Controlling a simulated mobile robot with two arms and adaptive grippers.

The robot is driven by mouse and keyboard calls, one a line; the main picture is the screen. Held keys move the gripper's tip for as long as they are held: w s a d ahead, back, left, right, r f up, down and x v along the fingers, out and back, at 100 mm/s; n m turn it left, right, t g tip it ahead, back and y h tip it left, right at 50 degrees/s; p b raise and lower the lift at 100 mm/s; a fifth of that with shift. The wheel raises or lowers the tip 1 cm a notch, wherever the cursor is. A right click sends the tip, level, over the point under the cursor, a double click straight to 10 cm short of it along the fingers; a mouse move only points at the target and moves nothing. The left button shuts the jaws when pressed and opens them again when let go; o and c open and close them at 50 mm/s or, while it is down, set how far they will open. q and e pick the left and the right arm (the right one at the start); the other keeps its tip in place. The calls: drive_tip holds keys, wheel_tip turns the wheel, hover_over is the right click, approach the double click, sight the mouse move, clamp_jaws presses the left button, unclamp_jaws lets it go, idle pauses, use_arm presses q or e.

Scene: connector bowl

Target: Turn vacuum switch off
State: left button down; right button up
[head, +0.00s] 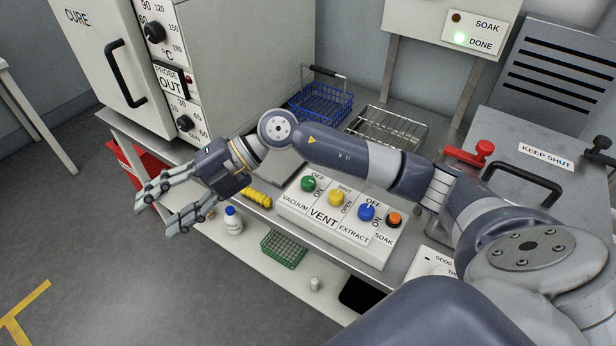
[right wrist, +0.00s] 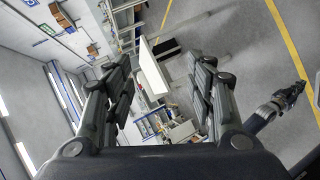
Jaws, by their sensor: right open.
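The vacuum switch, a green knob (head: 309,184), sits at the left end of a white control panel (head: 330,244). It has OFF printed above it and VACUUM below it. Its setting is too small to read surely. My right gripper (head: 156,210) is open and empty. It hangs left of the panel, past the bench's front edge, clear of the knob. Its two fingers also show spread apart in the right wrist view (right wrist: 160,95), with nothing between them. What looks like my left gripper (right wrist: 290,94) is at the right edge there; its jaws are unclear.
A yellow VENT knob (head: 336,198), a blue EXTRACT knob (head: 366,212) and an orange SOAK button (head: 394,218) share the panel. My right forearm passes above and behind them. A yellow coiled item (head: 257,196) lies left of the panel. A blue basket (head: 321,103) stands behind.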

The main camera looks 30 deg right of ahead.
drive_tip(key=w+d+f+h, duration=0.1)
drive_tip(key=d+f+h, duration=0.2)
drive_tip(key=d, duration=0.2)
drive_tip(key=w+d+f+h, duration=0.2)
drive_tip(key=d+h, duration=0.1)
drive_tip(key=d, duration=0.3)
drive_tip(key=r+m+g+h, duration=0.15)
drive_tip(key=m+h, duration=0.25)
drive_tip(key=h, duration=0.4)
hover_over(308, 180)
wheel_tip(308, 180, down, 11)
drive_tip(key=shift+r+p, duration=0.1)
drive_tip(key=shift+p, duration=1)
drive_tip(key=c, duration=1.1)
